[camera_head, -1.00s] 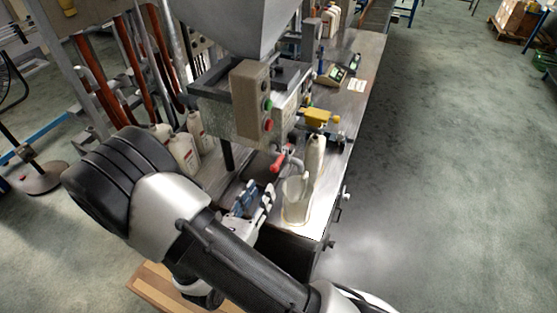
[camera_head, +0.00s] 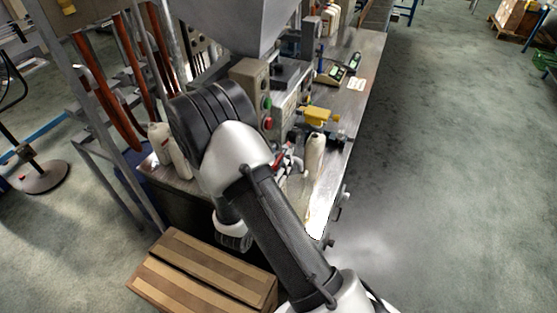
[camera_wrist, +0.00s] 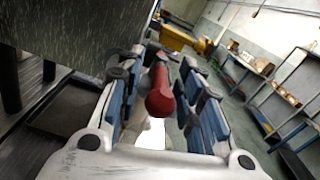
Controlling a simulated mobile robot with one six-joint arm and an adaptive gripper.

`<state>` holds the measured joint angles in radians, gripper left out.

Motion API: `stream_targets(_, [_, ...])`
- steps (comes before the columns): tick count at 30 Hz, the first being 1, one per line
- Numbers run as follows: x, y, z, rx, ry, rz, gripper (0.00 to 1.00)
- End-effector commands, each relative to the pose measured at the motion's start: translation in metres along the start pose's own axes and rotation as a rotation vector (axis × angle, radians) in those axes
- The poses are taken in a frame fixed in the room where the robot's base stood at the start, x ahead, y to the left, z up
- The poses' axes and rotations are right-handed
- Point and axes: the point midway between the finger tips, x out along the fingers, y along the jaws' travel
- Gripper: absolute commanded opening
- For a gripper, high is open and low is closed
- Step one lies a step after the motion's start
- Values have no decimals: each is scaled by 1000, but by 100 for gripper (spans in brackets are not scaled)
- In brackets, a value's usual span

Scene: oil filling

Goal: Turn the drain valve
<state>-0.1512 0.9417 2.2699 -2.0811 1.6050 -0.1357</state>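The drain valve's red handle (camera_wrist: 160,98) shows in the wrist view with its rounded end toward the camera. It lies between the two blue-padded fingers of my gripper (camera_wrist: 163,66). The fingers are open, with a gap visible on each side of the handle. In the head view my gripper (camera_head: 288,160) is at the valve, in front of the grey machine, and my arm hides much of it. A translucent pitcher (camera_head: 296,188) stands on the bench beside the gripper, partly hidden. A pale patch under the handle in the wrist view is unclear.
A white bottle (camera_head: 315,150) stands just right of the gripper. A yellow device (camera_head: 318,115) sits behind it. The control box (camera_head: 250,95) with red and green buttons is close to my arm. White bottles (camera_head: 170,150) stand at left.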

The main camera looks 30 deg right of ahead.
Motion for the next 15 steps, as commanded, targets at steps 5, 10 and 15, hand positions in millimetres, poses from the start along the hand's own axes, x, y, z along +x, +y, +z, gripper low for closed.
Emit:
stream_targets(5, [0,0,0,0,0,0,26])
stream_targets(10, [0,0,0,0,0,0,15])
stream_targets(15, [0,0,0,0,0,0,4])
